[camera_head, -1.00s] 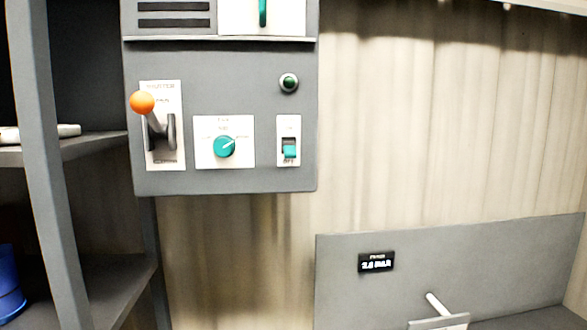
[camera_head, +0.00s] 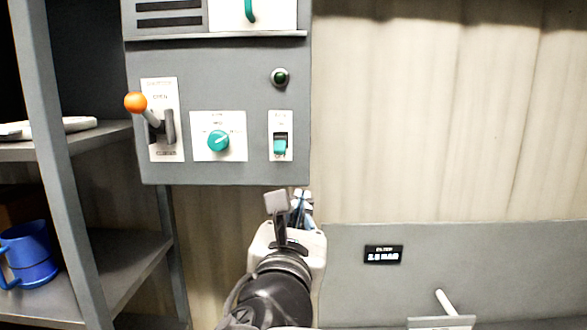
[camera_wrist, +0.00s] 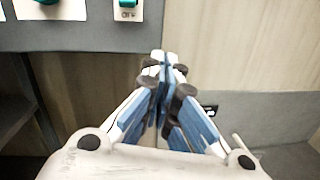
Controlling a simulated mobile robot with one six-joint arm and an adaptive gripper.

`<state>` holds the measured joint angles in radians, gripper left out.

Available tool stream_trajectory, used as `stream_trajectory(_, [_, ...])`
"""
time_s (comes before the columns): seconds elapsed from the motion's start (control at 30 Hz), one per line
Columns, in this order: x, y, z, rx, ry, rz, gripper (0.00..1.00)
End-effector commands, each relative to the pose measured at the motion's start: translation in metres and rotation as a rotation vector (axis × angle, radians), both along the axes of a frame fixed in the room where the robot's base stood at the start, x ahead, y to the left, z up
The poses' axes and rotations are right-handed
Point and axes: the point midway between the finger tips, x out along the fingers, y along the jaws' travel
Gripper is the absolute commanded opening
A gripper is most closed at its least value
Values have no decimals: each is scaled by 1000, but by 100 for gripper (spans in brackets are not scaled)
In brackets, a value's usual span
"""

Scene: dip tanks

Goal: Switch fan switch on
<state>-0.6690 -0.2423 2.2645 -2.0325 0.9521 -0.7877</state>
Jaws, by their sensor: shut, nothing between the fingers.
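A small rocker switch (camera_head: 281,146) with a teal lever sits on a white plate at the lower right of the grey control panel (camera_head: 210,174). Its lever is at the lower end, by the OFF mark, which reads in the wrist view beside the same switch (camera_wrist: 127,4). I cannot read a fan label on it. My gripper (camera_head: 302,196) is shut and empty, just below the panel's bottom edge in the picture and slightly right of the switch. In the wrist view the closed fingertips (camera_wrist: 165,58) point up, below and right of the switch, not touching it.
Left of the switch are a teal rotary knob (camera_head: 218,141) and an orange-ball lever (camera_head: 136,102). A green button (camera_head: 280,77) sits above it. A shelf with a blue mug (camera_head: 30,254) stands left. A small display (camera_head: 383,254) is at lower right.

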Motion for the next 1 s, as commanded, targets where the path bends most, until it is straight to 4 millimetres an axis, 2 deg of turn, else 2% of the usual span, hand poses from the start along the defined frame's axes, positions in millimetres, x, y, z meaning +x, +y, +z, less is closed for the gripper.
stream_trajectory(0.03, [1, 16, 7, -53, -19, 36, 0])
stream_trajectory(0.1, [1, 31, 13, -109, -41, 70, 0])
stream_trajectory(0.2, [1, 43, 18, -151, -59, 96, 0])
stream_trajectory(0.63, [5, 45, 20, -159, -65, 99, 0])
stream_trajectory(0.77, [20, 43, 22, -161, -64, 96, 0])
stream_trajectory(1.0, [64, 42, 28, -160, -63, 96, 0])
